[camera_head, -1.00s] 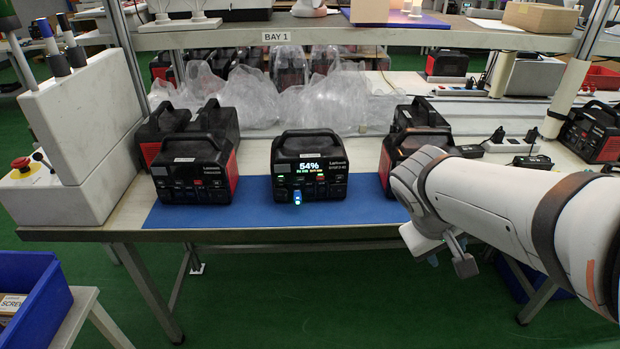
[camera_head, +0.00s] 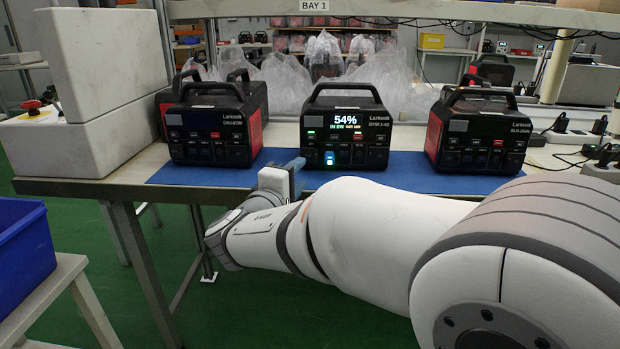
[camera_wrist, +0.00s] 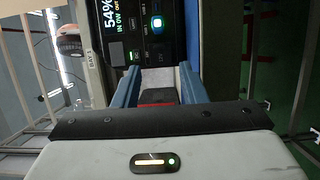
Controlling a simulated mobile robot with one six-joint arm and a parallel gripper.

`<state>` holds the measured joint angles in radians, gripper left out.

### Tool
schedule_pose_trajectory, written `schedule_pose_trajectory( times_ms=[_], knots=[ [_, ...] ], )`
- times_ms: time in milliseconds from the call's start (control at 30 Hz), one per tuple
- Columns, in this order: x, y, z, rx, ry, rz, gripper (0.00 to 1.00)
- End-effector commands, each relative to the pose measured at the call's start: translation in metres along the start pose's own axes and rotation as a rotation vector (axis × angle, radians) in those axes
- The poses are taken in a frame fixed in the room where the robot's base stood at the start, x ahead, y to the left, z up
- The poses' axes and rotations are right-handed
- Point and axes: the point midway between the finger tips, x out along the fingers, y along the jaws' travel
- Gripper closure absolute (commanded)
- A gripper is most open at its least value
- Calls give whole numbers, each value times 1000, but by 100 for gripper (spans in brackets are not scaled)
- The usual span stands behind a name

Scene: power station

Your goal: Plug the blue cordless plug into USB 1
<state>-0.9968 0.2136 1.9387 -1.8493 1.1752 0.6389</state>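The middle power station (camera_head: 346,125) stands on the blue mat, its screen reading 54%. It also shows rotated at the top of the wrist view (camera_wrist: 140,45). A small blue piece with a bright light (camera_head: 329,157), seemingly the blue plug, is at the lower front of this station; it glows in the wrist view (camera_wrist: 157,22). My gripper (camera_head: 296,163) is in front of the station, just left of the blue piece. Its two blue fingers stand apart in the wrist view (camera_wrist: 157,80), with no plug visible between them.
Similar power stations stand to the left (camera_head: 210,128) and right (camera_head: 480,130) on the blue mat (camera_head: 200,176). Clear plastic bags (camera_head: 285,85) lie behind. A grey-white housing (camera_head: 85,115) is at the left, and black adapters (camera_head: 558,124) are at the right.

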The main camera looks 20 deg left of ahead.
Motion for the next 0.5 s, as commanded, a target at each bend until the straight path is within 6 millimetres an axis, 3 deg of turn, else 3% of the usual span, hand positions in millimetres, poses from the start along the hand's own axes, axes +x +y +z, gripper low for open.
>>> schedule_pose_trajectory(
  times_ms=[300,500],
  knots=[
    [48,-2,0,0,-1,1,62],
    [70,-1,0,-1,-1,1,62]
  ],
)
